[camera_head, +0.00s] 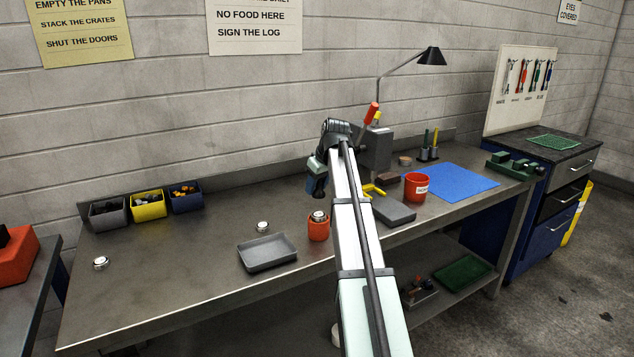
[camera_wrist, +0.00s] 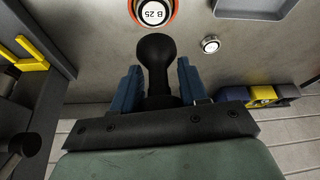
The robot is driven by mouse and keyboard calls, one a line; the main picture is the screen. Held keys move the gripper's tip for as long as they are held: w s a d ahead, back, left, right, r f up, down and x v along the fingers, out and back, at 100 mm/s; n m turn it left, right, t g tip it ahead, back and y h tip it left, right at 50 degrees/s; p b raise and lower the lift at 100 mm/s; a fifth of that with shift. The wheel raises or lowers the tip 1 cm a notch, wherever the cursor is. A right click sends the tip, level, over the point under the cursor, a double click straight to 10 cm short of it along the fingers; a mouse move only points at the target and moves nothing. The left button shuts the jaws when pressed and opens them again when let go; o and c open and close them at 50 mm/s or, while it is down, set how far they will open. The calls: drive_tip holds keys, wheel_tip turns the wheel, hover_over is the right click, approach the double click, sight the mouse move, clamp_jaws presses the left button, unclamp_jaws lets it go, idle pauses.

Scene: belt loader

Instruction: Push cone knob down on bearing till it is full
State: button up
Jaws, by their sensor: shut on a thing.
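My gripper (camera_wrist: 152,88) has blue fingers shut on a black knob (camera_wrist: 156,46) with a rounded end and a narrower neck. An orange round pot (camera_head: 318,232) stands on the bench, with a silver bearing (camera_head: 319,216) in its top. In the wrist view the bearing (camera_wrist: 153,12) has a white label reading "B 25" and is cut off by the top edge. In the head view my gripper (camera_head: 317,194) hangs just above and slightly behind the pot. The knob looks apart from the bearing; the exact gap cannot be told. The knob is not clear in the head view.
A grey tray (camera_head: 267,265) lies left of the pot, with a silver disc (camera_head: 263,226) behind it and another (camera_head: 100,263) at far left. A grey machine (camera_head: 375,150), yellow clamp (camera_head: 372,190) and red cup (camera_head: 416,198) stand right. Small bins (camera_head: 147,214) line the back left.

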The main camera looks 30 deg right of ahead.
sight(317, 213)
drive_tip(key=shift+f, duration=3.15)
drive_tip(key=shift+f, duration=0.8)
drive_tip(key=shift+r, duration=4.55)
drive_tip(key=shift+r, duration=0.1)
drive_tip(key=shift+f, duration=0.2)
drive_tip(key=shift+f, duration=3.65)
drive_tip(key=shift+f, duration=0.1)
